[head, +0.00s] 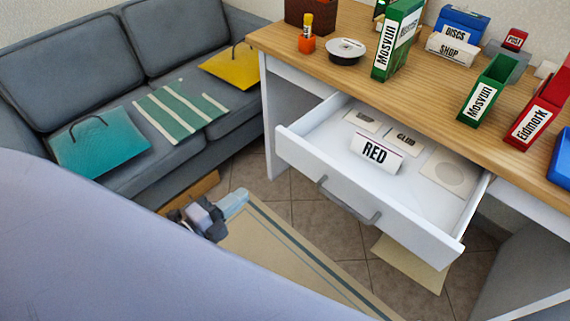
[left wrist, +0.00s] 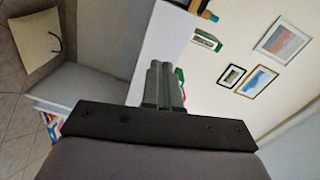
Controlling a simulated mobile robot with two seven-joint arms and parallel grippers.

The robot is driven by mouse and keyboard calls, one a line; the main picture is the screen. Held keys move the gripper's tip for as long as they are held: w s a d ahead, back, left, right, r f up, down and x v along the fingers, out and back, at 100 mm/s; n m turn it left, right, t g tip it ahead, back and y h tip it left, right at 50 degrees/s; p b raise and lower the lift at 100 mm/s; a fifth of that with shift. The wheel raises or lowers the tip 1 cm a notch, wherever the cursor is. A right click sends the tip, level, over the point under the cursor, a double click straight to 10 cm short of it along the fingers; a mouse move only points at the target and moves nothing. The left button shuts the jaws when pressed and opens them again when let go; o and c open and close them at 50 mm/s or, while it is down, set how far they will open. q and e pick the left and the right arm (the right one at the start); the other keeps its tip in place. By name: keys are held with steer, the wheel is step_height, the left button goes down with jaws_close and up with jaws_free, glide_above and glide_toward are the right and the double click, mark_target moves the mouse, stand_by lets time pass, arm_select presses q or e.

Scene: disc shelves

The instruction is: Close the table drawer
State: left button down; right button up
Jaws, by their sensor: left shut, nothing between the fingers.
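The white table drawer (head: 375,205) is pulled out from under the wooden desk top in the head view. Its front carries a grey bar handle (head: 348,203). Inside are a RED sign (head: 376,153), a CLUB label and flat pale cards. My left gripper (head: 236,203) shows small, left of the drawer front and apart from it, with the large pale arm across the lower left. In the left wrist view its two grey fingers (left wrist: 164,84) are together and empty. A white panel behind them may be the desk or drawer. My right gripper is not in view.
The desk top (head: 350,30) holds green and red boxes, signs and a disc spool. A grey sofa (head: 95,55) with several flat bags stands at the left. A beige rug (head: 265,265) lies on the tiled floor. Framed pictures (left wrist: 282,38) hang on the wall.

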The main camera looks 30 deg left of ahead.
arm_select(q)
steer(key=m, duration=0.2)
steer(key=b, duration=0.1)
glide_toward(289, 151)
steer(key=shift+t+h, duration=0.3)
steer(key=shift+t, duration=0.1)
steer(key=x, duration=0.4)
steer(key=f+x, duration=0.1)
steer(key=x, duration=0.1)
steer(key=shift+w+d, duration=0.1)
steer(key=shift+w, duration=0.3)
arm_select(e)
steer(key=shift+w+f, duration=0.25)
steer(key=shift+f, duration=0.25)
arm_select(q)
steer(key=shift+w, duration=0.1)
